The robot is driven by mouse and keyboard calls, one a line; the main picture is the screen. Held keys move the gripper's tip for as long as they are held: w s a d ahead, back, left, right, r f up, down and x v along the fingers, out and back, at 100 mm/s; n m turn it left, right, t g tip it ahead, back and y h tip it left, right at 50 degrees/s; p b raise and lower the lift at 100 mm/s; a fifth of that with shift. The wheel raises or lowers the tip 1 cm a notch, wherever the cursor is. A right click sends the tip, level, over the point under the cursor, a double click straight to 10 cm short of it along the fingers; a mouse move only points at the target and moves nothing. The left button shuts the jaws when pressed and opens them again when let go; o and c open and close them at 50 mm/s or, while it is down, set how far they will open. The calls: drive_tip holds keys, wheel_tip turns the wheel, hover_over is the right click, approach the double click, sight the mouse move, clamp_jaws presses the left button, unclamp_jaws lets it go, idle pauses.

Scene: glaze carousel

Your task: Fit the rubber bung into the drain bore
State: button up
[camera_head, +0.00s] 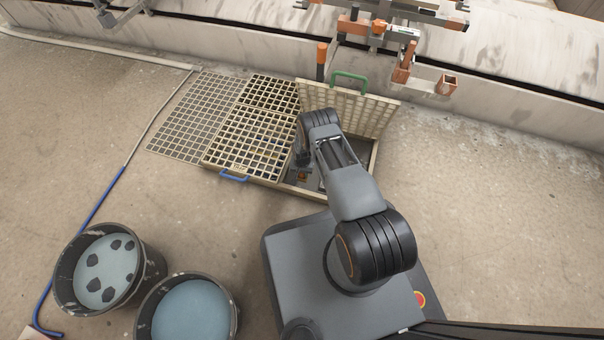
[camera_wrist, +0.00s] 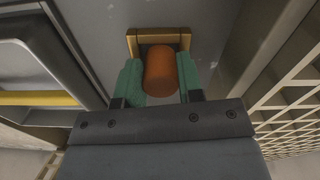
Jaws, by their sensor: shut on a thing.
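In the wrist view the rubber bung (camera_wrist: 162,75) is an orange-brown cylinder. My gripper (camera_wrist: 159,62) is shut on it, with a green pad on each side. Just beyond the bung's far end is a tan, square-cornered frame (camera_wrist: 158,33) on a grey surface. The bung covers the frame's middle, so I cannot see a bore there or tell whether the bung touches or enters it. In the head view my arm reaches down into the open floor pit (camera_head: 374,160), and hides most of my gripper and the bung.
A raised grating (camera_head: 345,105) with a green handle stands open behind the pit. A closed grating (camera_head: 250,143) with a blue handle lies left. A yellow bar (camera_wrist: 45,98) shows left in the wrist view. Two buckets (camera_head: 148,275) (camera_head: 235,318) stand front left. Floor at right is clear.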

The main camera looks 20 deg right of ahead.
drive_tip(key=o, duration=1)
drive_tip(key=shift+o, duration=0.2)
wheel_tip(320, 180, up, 42)
drive_tip(key=n+t+p, duration=0.1)
drive_tip(key=n+p, duration=0.1)
drive_tip(key=p, duration=0.4)
drive_tip(key=s+r+n+t, duration=0.1)
drive_tip(key=s+r+n, duration=0.2)
drive_tip(key=s+r, duration=1.4)
drive_tip(key=s, duration=0.4)
drive_tip(key=shift+s+r+t, duration=0.15)
drive_tip(key=shift+s+t, duration=0.1)
drive_tip(key=shift+t, duration=0.05)
drive_tip(key=shift+r, duration=0.1)
